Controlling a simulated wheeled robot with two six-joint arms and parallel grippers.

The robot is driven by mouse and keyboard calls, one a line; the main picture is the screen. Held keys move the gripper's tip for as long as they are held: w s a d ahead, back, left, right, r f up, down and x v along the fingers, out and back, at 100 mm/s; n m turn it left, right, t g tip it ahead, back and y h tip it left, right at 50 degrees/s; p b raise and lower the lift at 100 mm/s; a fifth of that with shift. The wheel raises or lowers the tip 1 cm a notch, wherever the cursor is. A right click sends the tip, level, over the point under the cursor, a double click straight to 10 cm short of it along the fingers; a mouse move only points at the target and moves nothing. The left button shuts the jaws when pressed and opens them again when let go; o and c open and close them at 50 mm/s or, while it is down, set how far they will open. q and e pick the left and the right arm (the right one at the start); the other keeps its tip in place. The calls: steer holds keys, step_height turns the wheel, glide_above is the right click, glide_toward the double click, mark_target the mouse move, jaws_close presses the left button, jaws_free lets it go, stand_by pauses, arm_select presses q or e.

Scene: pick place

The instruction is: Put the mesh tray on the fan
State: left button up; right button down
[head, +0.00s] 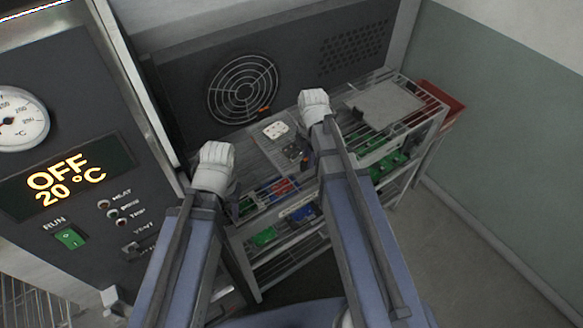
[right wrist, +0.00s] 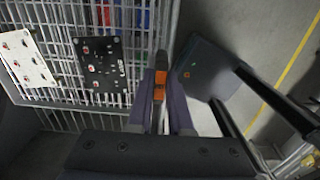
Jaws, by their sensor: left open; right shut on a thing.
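The mesh tray (head: 262,158) is a grey wire grid at the top of the rack, between my two grippers. In the right wrist view its grid (right wrist: 62,95) fills the upper left. A white plate (head: 275,129) and a dark plate (head: 296,151) lie on it. The fan (head: 243,88) is a round wire grille in the dark wall behind. My right gripper (head: 314,106) is shut at the tray's right edge; orange shows between its fingers (right wrist: 160,85). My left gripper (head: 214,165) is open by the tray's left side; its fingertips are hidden.
The wire rack (head: 268,279) holds green, blue and red items below the tray. A grey flat plate (head: 383,104) lies on the rack's right part, beside a red bin (head: 440,101). A control panel (head: 72,188) stands at left. Floor at right is clear.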

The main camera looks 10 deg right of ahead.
steer(key=shift+f+b, duration=4.45)
steer(key=shift+f, duration=0.35)
steer(key=shift+r, duration=0.15)
steer(key=c, duration=1.3)
jaws_free()
steer(key=shift+f, duration=0.2)
steer(key=shift+o, duration=0.9)
steer(key=shift+r, duration=0.1)
steer(key=shift+o, duration=1.4)
